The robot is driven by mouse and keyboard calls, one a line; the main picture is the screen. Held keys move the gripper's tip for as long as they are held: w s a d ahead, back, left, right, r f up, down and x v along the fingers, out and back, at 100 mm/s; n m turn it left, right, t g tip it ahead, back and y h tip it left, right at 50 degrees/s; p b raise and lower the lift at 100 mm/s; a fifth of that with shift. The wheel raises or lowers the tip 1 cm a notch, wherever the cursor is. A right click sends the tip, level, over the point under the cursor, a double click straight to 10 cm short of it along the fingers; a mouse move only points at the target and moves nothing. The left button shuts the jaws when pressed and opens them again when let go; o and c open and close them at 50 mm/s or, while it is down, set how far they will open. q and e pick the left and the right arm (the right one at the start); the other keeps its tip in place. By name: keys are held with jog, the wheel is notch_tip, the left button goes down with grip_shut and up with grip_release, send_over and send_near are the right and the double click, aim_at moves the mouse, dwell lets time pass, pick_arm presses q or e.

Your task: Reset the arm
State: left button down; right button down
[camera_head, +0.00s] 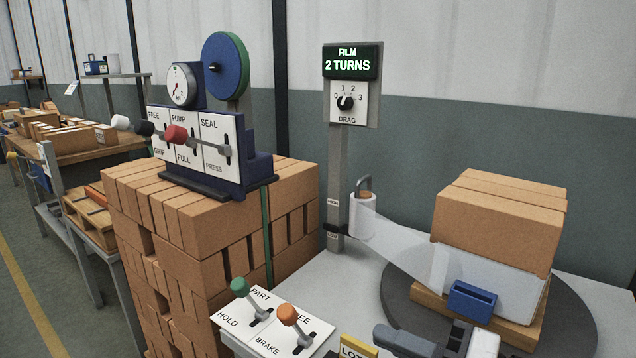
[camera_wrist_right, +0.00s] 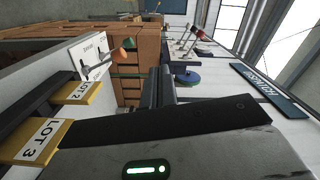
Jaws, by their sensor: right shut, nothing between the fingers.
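My right gripper (camera_head: 385,334) shows at the bottom edge of the head view, in front of the turntable. Its dark fingers point left and are shut with nothing between them. In the right wrist view its fingers (camera_wrist_right: 160,86) lie together in the middle, clear of the things beyond. Most of the right arm is out of the frame. My left gripper is in neither view.
A lever box with a green knob (camera_head: 239,287) and an orange knob (camera_head: 287,314) stands left of the right gripper. Bricks (camera_head: 500,215), partly wrapped in film, stand on the turntable (camera_head: 575,325). A film roll (camera_head: 362,217) and a lever panel (camera_head: 222,168) are farther back.

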jog(key=s+a+f+n+t+h+p, duration=0.2)
jog(key=s+a+f+n+p, duration=0.1)
jog(key=a+f+n, duration=0.25)
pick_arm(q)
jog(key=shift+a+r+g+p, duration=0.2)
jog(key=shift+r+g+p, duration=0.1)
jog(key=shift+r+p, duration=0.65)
pick_arm(e)
jog(key=s+d+f+h, duration=0.3)
jog(key=d+f+h, duration=0.1)
jog(key=f, duration=0.3)
jog(key=s+d+f+g+h, duration=0.1)
jog(key=s+d+f+h, duration=0.2)
jog(key=d+f+h, duration=0.2)
notch_tip(320, 180, down, 3)
jog(key=shift+s+d+f+h, duration=0.2)
jog(key=shift+s+d+h, duration=0.15)
jog(key=shift+d, duration=0.2)
jog(key=shift+n, duration=0.25)
